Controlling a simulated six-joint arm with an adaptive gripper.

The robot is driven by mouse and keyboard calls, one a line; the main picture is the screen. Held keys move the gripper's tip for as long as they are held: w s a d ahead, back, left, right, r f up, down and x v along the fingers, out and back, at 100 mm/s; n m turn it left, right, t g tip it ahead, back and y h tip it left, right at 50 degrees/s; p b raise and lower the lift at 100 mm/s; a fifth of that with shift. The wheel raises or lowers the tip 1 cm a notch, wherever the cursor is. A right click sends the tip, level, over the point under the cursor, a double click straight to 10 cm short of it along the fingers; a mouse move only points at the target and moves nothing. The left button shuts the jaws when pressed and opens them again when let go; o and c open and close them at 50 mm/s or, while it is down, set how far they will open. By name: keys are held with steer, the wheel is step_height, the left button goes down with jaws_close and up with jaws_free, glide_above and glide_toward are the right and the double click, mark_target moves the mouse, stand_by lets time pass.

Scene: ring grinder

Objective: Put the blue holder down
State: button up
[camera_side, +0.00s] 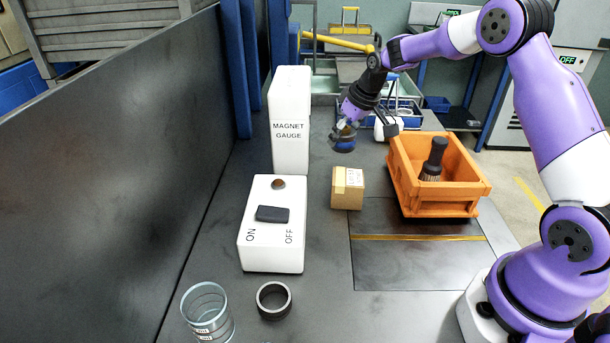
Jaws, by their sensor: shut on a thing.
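My gripper (341,128) is at the far end of the bench, pointing down and to the left. It is shut on the blue holder (344,144), a small dark-blue round piece low over the bench. The fingers hide part of the holder. I cannot tell whether its underside touches the bench top.
A white magnet gauge (291,150) and a white ON/OFF box (273,250) stand left. A cardboard box (347,188) and an orange crate (435,210) holding a dark brush-like tool (433,160) stand nearer.

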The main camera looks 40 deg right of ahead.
mark_target(343, 147)
steer(key=shift+f, duration=1.75)
steer(key=shift+f, duration=0.15)
steer(key=o, duration=1.4)
steer(key=shift+o, duration=0.2)
steer(key=v, duration=1.2)
steer(key=s+a+r, duration=0.7)
steer(key=s+a, duration=0.2)
steer(key=s+a+f+t, duration=0.1)
steer(key=s+a, duration=0.3)
steer(key=s, duration=0.6)
steer(key=shift+s+a+f, duration=0.25)
steer(key=shift+s+f, duration=0.05)
steer(key=shift+f, duration=0.15)
